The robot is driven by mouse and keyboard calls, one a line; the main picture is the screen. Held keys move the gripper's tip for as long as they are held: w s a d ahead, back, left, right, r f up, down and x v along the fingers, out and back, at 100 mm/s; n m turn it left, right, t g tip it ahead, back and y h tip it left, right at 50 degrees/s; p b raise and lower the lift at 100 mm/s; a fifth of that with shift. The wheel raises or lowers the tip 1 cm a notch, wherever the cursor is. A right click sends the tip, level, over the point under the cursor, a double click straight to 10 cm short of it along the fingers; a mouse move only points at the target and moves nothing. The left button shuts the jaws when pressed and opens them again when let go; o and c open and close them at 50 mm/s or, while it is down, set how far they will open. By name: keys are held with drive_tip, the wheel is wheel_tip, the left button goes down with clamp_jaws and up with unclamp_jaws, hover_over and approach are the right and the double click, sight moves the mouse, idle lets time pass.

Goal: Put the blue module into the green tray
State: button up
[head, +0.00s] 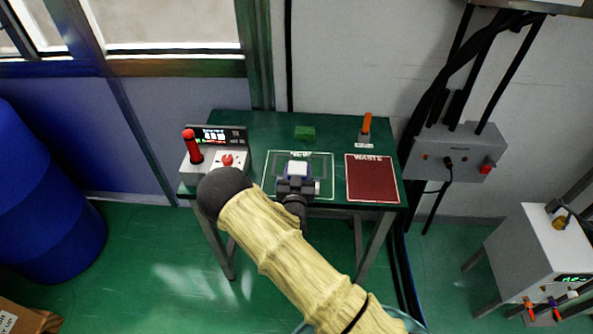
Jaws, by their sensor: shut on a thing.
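The green tray (325,172), marked "NEW", lies on the middle of the green table. My gripper (296,183) is over this tray, seen from behind and above. It is shut on a small block with a pale top and bluish sides, which looks like the blue module (298,168). My dark wrist hides the near edge of the tray. I cannot tell whether the module touches the tray floor or hangs above it.
A red tray (372,180) marked "WASTE" lies to the right. A control box (217,150) with a red lever stands at the left. The table's back strip is partly clear.

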drive_tip(key=shift+f, duration=0.15)
drive_tip(key=o, duration=1.1)
drive_tip(key=shift+o, duration=0.2)
drive_tip(key=shift+s, duration=0.15)
drive_tip(key=s+b, duration=0.2)
drive_tip(key=s, duration=0.9)
drive_tip(key=shift+s+a, duration=0.15)
drive_tip(key=shift+s, duration=0.25)
